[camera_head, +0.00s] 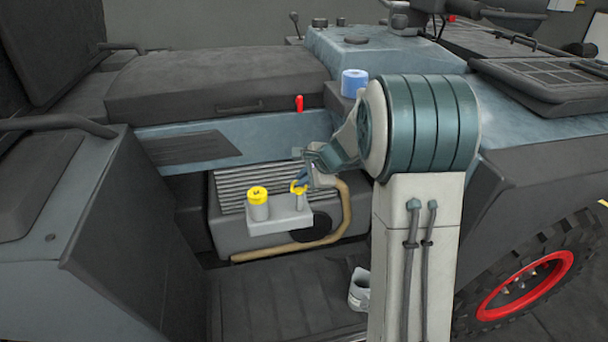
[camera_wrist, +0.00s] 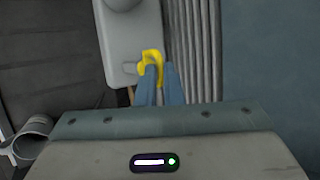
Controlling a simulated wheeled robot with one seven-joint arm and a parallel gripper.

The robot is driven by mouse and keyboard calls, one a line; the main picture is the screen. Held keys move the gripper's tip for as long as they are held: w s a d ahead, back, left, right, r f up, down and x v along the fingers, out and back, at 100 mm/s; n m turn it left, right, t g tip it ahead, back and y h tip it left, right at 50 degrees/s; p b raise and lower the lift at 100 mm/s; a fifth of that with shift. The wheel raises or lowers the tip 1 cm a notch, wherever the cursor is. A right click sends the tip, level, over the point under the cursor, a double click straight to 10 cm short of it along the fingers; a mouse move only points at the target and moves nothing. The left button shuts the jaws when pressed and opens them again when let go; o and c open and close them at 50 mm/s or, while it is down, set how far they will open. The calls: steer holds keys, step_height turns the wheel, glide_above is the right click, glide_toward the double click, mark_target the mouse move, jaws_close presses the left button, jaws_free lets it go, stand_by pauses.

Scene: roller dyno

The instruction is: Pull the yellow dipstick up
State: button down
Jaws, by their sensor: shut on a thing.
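The yellow dipstick (camera_head: 298,188) stands in a short tube on the grey engine block, right of the yellow cap. Its looped yellow handle also shows in the wrist view (camera_wrist: 151,57). My gripper (camera_head: 304,182) reaches it from the upper right, and its blue fingers are shut on the handle. In the wrist view my gripper (camera_wrist: 158,72) has its fingertips at the yellow handle, partly covering it. The dipstick's lower part is hidden in the tube, and I cannot tell whether it is raised.
A yellow cap (camera_head: 257,195) stands left of the dipstick. A tan hose (camera_head: 345,215) curves close to its right. The ribbed block (camera_head: 235,180) lies behind. A red lever (camera_head: 299,104) and a blue cap (camera_head: 354,82) are above. A grey metal cup (camera_head: 359,290) is lower right.

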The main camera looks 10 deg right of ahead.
step_height(320, 180, up, 9)
steer(key=p, duration=0.7)
steer(key=c, duration=1.5)
jaws_free()
steer(key=shift+f, duration=0.1)
steer(key=shift+c, duration=0.2)
steer(key=p+v, duration=0.2)
steer(key=v, duration=1.2)
steer(key=shift+p, duration=0.3)
steer(key=shift+w+a, duration=0.1)
